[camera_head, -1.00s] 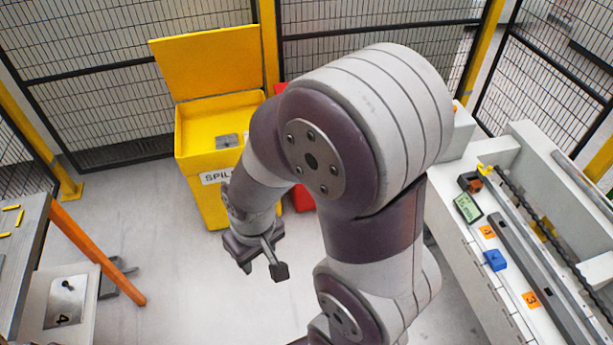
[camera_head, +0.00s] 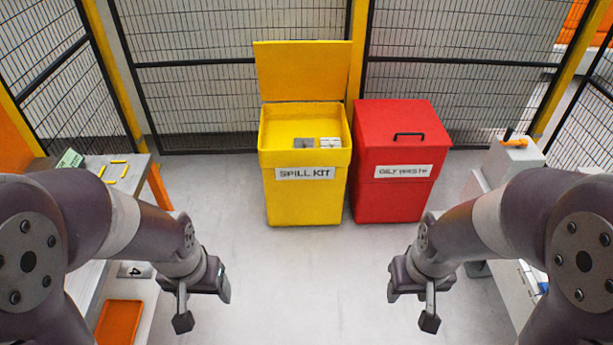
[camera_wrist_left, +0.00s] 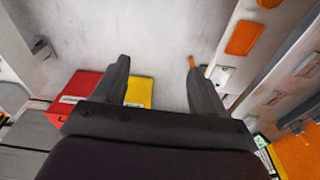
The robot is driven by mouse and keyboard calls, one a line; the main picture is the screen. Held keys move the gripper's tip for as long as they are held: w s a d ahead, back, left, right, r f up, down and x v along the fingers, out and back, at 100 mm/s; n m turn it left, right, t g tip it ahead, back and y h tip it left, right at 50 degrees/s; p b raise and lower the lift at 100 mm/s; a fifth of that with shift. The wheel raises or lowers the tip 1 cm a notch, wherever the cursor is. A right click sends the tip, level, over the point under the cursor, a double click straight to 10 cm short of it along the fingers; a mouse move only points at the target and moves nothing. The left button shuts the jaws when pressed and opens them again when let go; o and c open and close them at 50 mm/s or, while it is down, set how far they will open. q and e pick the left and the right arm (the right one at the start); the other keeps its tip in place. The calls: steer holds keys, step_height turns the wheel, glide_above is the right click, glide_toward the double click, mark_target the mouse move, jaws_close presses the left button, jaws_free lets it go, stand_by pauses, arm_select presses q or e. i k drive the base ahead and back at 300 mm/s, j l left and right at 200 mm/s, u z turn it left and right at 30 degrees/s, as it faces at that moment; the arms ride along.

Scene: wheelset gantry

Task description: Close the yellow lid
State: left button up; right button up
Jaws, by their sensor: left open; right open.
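The yellow lid (camera_head: 302,70) stands raised and open at the back of the yellow spill kit bin (camera_head: 305,205). The bin is open at the top, with small grey and white items (camera_head: 304,142) inside. My left gripper (camera_head: 204,306) is open and empty, in front of the bin and to its left, apart from it. In the left wrist view its two fingers (camera_wrist_left: 158,68) are spread, and part of the yellow bin (camera_wrist_left: 139,92) shows behind a finger. My right gripper (camera_head: 411,307) is open and empty, in front of the red bin and apart from it.
A shut red oily waste bin (camera_head: 392,200) with a black handle stands just right of the yellow bin. Mesh fencing (camera_head: 235,85) runs behind both. A bench (camera_head: 133,180) is at the left and a white machine (camera_head: 515,160) at the right. The floor (camera_head: 310,285) between is clear.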

mark_target(291, 70)
steer(key=i+l, duration=0.15)
steer(key=i, duration=0.5)
steer(key=i+l, duration=0.1)
steer(key=i, duration=0.6)
steer(key=i+l, duration=0.15)
steer(key=i, duration=0.5)
steer(key=i+l, duration=0.1)
steer(key=i, duration=0.55)
steer(key=i+l, duration=0.15)
steer(key=i, duration=0.55)
steer(key=j+u, duration=0.05)
